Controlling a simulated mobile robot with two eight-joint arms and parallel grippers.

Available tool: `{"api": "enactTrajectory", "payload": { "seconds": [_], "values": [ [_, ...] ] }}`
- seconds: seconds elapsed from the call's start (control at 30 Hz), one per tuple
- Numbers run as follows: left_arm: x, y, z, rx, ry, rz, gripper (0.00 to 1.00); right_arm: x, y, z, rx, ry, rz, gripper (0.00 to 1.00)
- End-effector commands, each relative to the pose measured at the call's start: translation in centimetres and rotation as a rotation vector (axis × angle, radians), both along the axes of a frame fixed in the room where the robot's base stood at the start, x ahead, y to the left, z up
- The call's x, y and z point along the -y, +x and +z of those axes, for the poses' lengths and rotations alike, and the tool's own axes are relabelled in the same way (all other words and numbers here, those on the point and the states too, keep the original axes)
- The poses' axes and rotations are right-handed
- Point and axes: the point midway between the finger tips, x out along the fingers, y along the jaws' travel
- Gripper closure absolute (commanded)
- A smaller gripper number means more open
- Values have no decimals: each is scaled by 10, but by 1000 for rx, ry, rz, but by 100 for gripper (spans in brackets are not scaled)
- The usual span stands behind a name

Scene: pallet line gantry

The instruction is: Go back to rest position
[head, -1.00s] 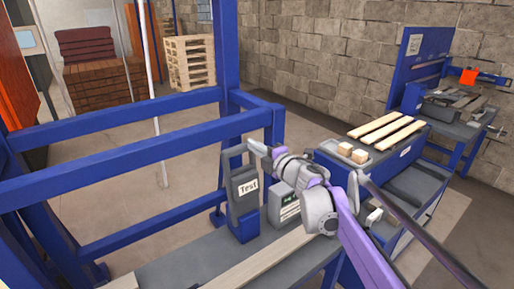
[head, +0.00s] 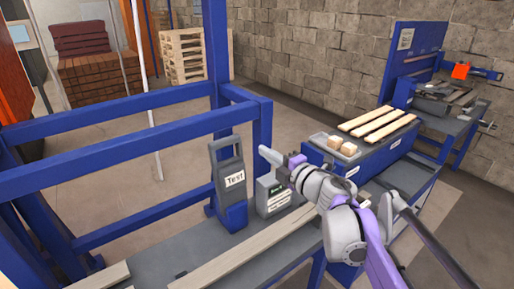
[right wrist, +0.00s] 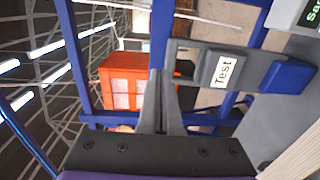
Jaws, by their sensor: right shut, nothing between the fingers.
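My right gripper (head: 268,156) is shut and empty. It is raised above the grey bench, just right of the upright device labelled "Test" (head: 230,185), and its fingers appear clear of it. In the right wrist view the closed fingers (right wrist: 160,100) point toward the blue frame, and the "Test" device (right wrist: 222,70) shows sideways to their right. My right arm comes in from the lower right in the head view. My left gripper is not in view.
A grey box with a small screen (head: 272,195) stands beside the "Test" device. A long plank (head: 235,262) lies on the bench. Blue frame beams (head: 150,105) rise at left. A blue cabinet (head: 340,165) at right carries slats and small wooden blocks.

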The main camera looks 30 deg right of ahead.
Motion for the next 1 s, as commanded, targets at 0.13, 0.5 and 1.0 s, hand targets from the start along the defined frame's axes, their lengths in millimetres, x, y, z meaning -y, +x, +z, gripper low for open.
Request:
{"api": "enactTrajectory", "payload": {
  "seconds": [0.13, 0.5, 1.0],
  "values": [
    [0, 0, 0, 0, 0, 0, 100, 1, -11, 1, 0, -1, -1, 100],
    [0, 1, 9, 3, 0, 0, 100, -2, -15, 9, 43, 147, -123, 100],
    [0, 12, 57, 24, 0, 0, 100, -98, -153, -179, -506, 1191, -822, 100]
  ]
}}
